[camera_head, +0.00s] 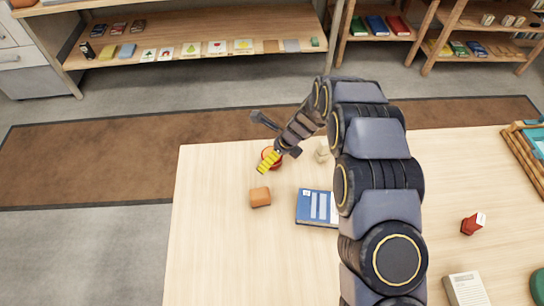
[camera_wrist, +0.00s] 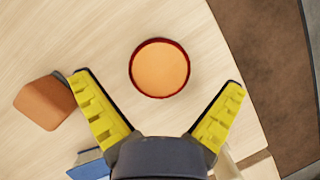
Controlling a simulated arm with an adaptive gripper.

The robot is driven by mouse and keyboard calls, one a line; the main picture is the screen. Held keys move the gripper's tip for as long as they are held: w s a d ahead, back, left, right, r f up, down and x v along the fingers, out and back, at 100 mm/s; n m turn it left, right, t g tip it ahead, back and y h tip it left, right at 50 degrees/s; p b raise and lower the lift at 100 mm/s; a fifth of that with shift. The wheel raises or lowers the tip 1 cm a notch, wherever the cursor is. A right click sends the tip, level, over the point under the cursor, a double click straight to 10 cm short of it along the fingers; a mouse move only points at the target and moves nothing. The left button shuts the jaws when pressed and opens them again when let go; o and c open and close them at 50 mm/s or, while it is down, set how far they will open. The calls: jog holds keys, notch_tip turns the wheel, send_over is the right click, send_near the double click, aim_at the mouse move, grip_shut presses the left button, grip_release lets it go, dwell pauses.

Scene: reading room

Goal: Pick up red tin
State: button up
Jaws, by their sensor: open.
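The red tin (camera_wrist: 160,68) is round, with a dark red rim and an orange top, and lies between the fingers in the wrist view, just ahead of the palm. In the head view the tin (camera_head: 272,153) stands near the far left part of the table, partly hidden by my gripper. My gripper (camera_head: 268,162) is over it with its yellow fingers spread. In the wrist view the gripper (camera_wrist: 160,83) is open, with clear gaps on both sides of the tin. I cannot tell the exact height of the fingertips.
An orange-brown block (camera_head: 260,197) is close by, beside the left finger in the wrist view. A blue book (camera_head: 316,207) and a small pale wooden piece (camera_head: 321,153) lie near. The table's (camera_head: 215,250) left front is clear.

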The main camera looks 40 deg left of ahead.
jog(key=shift+x, duration=1)
jog(key=c, duration=1.2)
jog(key=shift+r, duration=0.15)
